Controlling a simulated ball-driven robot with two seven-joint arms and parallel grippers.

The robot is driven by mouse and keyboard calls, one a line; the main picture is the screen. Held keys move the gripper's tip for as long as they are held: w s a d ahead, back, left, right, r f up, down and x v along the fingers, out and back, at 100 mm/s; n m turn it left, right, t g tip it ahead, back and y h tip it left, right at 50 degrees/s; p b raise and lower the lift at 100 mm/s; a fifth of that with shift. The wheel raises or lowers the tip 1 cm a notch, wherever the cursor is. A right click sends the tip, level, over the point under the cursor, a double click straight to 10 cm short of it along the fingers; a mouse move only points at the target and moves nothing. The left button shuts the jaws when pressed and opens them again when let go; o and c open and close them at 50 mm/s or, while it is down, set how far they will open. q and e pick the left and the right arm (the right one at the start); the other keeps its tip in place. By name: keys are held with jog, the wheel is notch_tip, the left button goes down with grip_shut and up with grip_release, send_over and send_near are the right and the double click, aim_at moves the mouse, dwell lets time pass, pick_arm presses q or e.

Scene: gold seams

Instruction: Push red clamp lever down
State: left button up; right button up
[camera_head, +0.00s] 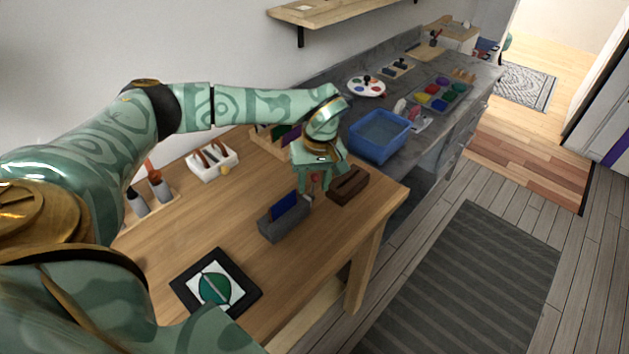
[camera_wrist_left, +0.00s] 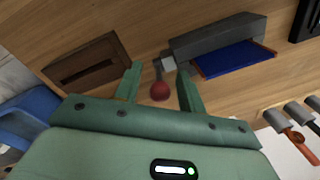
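The red clamp lever's round knob (camera_wrist_left: 160,91) shows in the left wrist view, on a short stem next to a small pale fitting (camera_wrist_left: 168,64) at the end of a grey block (camera_wrist_left: 215,38). The block holds a blue plate (camera_wrist_left: 235,60). In the head view the grey block (camera_head: 284,225) and blue plate (camera_head: 283,208) stand on the wooden table. My left gripper (camera_head: 313,187) points down over the knob, which is partly hidden there. In the left wrist view its fingers (camera_wrist_left: 159,88) are apart with the knob appearing between them; contact cannot be told. My right gripper is out of view.
A dark brown slotted block (camera_head: 348,186) stands close by on the right. A blue bin (camera_head: 379,135) is on the grey counter. A white tool tray (camera_head: 212,161) and a black mat (camera_head: 190,287) lie on the table, with bare wood between.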

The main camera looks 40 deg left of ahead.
pick_arm(q)
grip_shut()
jog(key=shift+d+r+p, duration=0.15)
jog(key=shift+r+p, duration=0.05)
jog(key=shift+p, duration=0.35)
jog(key=d+y+p, duration=0.1)
jog(key=p, duration=0.1)
jog(key=y+p, duration=0.2)
jog(key=p, duration=0.1)
jog(key=shift+d+f+y, duration=0.15)
jog(key=shift+d+y, duration=0.15)
jog(key=shift+d, duration=0.1)
jog(key=shift+d+f+t+y+p, duration=0.3)
jog(key=shift+d+f+y+p, duration=0.3)
jog(key=shift+y, duration=0.3)
jog(key=shift+d+f+y, duration=0.1)
jog(key=shift+f+y, duration=0.15)
jog(key=shift+y, duration=0.55)
grip_release()
jog(key=shift+f, duration=0.1)
